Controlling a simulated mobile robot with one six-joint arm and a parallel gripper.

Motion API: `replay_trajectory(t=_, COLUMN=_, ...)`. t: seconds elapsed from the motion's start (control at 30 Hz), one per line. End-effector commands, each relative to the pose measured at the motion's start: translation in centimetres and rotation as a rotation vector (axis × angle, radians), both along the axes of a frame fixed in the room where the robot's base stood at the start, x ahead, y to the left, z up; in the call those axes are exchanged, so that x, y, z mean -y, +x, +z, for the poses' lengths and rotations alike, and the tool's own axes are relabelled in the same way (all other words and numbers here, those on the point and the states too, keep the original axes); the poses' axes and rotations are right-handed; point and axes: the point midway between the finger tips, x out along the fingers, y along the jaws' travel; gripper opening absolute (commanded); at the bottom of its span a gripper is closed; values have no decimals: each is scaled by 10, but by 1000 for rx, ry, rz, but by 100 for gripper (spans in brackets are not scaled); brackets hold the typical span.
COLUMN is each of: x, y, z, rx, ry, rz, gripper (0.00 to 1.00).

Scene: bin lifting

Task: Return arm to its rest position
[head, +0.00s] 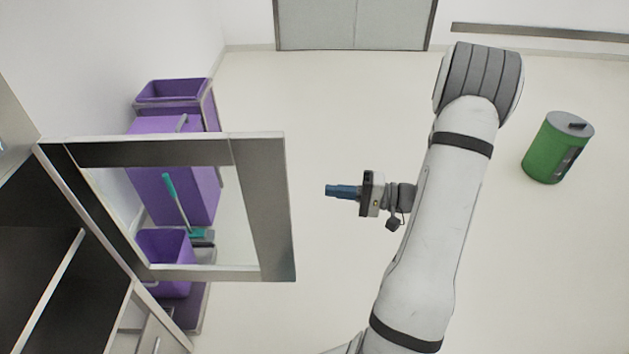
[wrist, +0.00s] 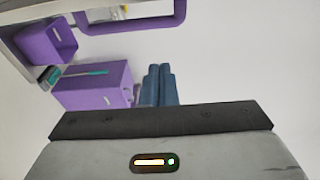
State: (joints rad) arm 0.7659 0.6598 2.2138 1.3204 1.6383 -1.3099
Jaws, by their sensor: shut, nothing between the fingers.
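My gripper (head: 329,190) is at the middle of the head view, pointing left, with its blue fingers together and nothing between them. The closed blue fingers also show in the wrist view (wrist: 160,72). My arm spans the right half of the head view, with its elbow near the top. The gripper is in free air, apart from the metal frame to its left.
A metal-framed opening (head: 262,205) stands at the left of the head view. Behind it are purple bins (head: 170,125) and a teal-handled brush (head: 177,200). A green cylindrical bin (head: 545,150) stands on the floor at the right. Open floor lies between.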

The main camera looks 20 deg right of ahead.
Motion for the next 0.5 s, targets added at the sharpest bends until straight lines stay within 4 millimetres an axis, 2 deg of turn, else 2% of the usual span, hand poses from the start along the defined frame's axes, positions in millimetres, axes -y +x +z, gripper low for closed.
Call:
replay_trajectory(t=0.23, x=2, y=-2, z=0, rx=0, ry=0, rz=2, gripper=0)
replay_trajectory(t=0.37, x=-26, y=-12, z=13, rx=-63, ry=-67, rz=118, gripper=0)
replay_trajectory(t=0.5, x=-71, y=-39, z=29, rx=-192, ry=-227, rz=311, gripper=0)
